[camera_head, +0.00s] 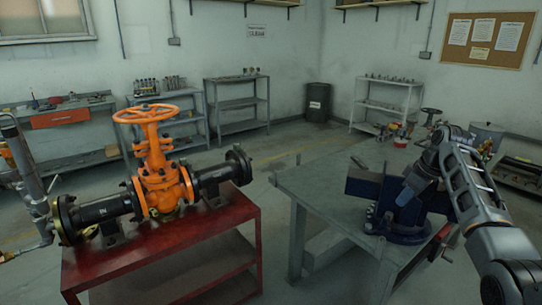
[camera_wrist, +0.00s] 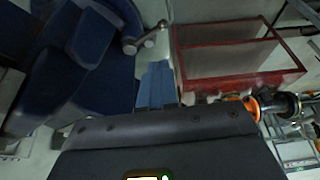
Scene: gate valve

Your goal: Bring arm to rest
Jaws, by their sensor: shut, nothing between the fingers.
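My arm comes in from the right of the head view and bends down to my gripper (camera_head: 406,195), which is over the blue vise (camera_head: 362,188) on the grey workbench. In the wrist view my gripper (camera_wrist: 157,84) has its fingers together with nothing between them. The vise (camera_wrist: 92,45) fills the upper left there, close to the fingers; I cannot tell whether they touch it. The orange gate valve (camera_head: 160,184) with its handwheel (camera_head: 147,113) stands upright on the red table (camera_head: 165,250), well left of my gripper.
The grey workbench (camera_head: 325,200) has bare top left of the vise. More small items and a red-handled valve (camera_head: 431,112) lie behind my arm. Shelves (camera_head: 238,103) and a dark bin (camera_head: 318,102) line the back wall. Open floor lies between the two tables.

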